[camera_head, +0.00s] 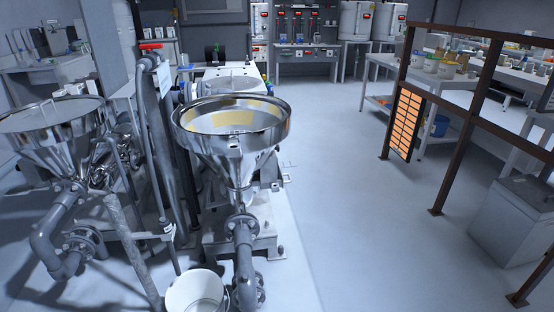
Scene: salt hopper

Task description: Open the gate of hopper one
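Two shiny steel hoppers with wide round mouths show in the head view. One hopper (232,152) stands near the middle and has a pale yellowish patch inside its rim. The other hopper (52,140) stands at the left edge, partly cut off. I see no label telling which is hopper one. Below the middle hopper's cone is a grey flanged pipe (243,232). A grey bent pipe (45,240) with a flange runs under the left hopper. I cannot make out a gate or whether it is open. Neither of my grippers is in view.
A white bucket (196,292) stands in front of the middle hopper. Upright pipes with a red-handled valve (150,46) stand between the hoppers. A brown railing (470,110) and a grey box (513,220) are at right. The floor (350,220) right of the middle hopper is clear.

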